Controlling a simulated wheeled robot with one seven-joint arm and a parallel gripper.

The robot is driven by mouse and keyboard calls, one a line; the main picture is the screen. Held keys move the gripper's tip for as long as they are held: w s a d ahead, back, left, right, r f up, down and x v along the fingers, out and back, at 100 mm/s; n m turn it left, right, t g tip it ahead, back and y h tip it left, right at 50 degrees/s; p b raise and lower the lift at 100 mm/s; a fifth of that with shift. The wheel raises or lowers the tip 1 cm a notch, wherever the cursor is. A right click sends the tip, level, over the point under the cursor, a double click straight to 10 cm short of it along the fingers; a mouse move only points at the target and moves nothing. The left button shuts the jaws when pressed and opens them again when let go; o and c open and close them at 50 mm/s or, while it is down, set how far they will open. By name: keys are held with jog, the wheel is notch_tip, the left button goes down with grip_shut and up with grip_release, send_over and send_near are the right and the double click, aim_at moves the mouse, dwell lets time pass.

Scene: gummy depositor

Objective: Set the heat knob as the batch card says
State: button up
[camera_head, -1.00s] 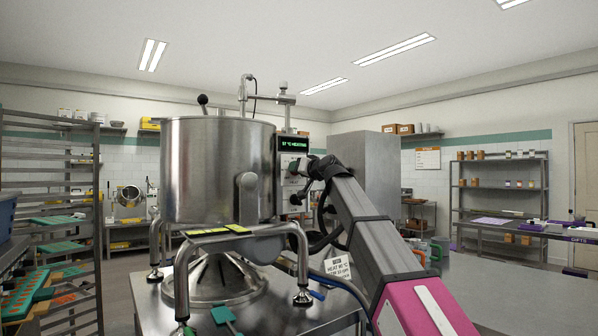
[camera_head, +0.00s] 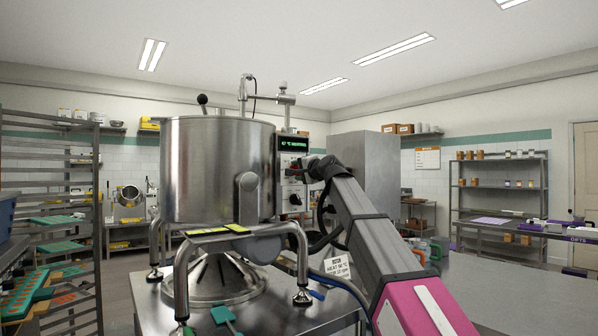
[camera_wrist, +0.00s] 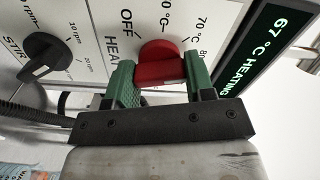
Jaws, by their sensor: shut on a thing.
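The red heat knob (camera_wrist: 160,64) sits on the white control panel, which shows the marks OFF, 70 °C and part of an 80 mark. My gripper (camera_wrist: 161,80) is shut on the knob, with one green finger pad on each side. The display (camera_wrist: 273,55) beside it reads 67 °C HEATING; it also shows green in the head view (camera_head: 293,143). The batch card (camera_head: 338,267) stands low beside the kettle; it has a HEAT line, but its number is too small to read surely. In the head view the fingertips are too small to make out.
The black stir knob (camera_wrist: 45,50) is on the same panel, left of the heat knob. The steel kettle (camera_head: 215,170) stands left of my arm on a steel table. Mugs (camera_head: 435,250) stand right of my arm. The grey worktop (camera_head: 500,292) at the right is mostly clear.

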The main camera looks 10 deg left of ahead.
jog(key=m, duration=0.6)
jog(key=shift+f, duration=0.15)
jog(key=m, duration=0.6)
dwell(0.3)
jog(key=o, duration=0.9)
jog(key=shift+s, duration=0.1)
jog(key=v, duration=1)
jog(key=shift+s+d, duration=0.25)
